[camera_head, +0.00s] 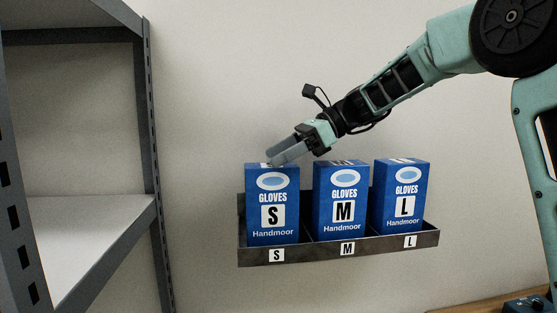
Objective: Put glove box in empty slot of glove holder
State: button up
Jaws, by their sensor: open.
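The glove holder (312,250) is a dark metal tray on the wall with labels S, M and L on its front edge. A blue glove box S (287,234) stands in the left slot, a blue glove box M (341,220) in the middle slot and a blue glove box L (403,219) in the right slot. All three are upright, with their fronts facing out. My gripper (274,159) is open at the top of the S box, reaching in from the upper right. Whether its fingers touch the box is unclear. The lower part of each box is hidden by the tray's front lip.
A grey metal shelf unit (145,120) stands at the left, with a bare white shelf (80,240). A wooden surface (490,300) with a dark blue object (527,305) shows at the lower right. The wall between the shelf unit and the holder is clear.

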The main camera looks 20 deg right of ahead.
jog(key=b+v, duration=0.1)
jog(key=v, duration=1)
jog(key=shift+d, duration=0.15)
jog(key=shift+s+f, duration=0.1)
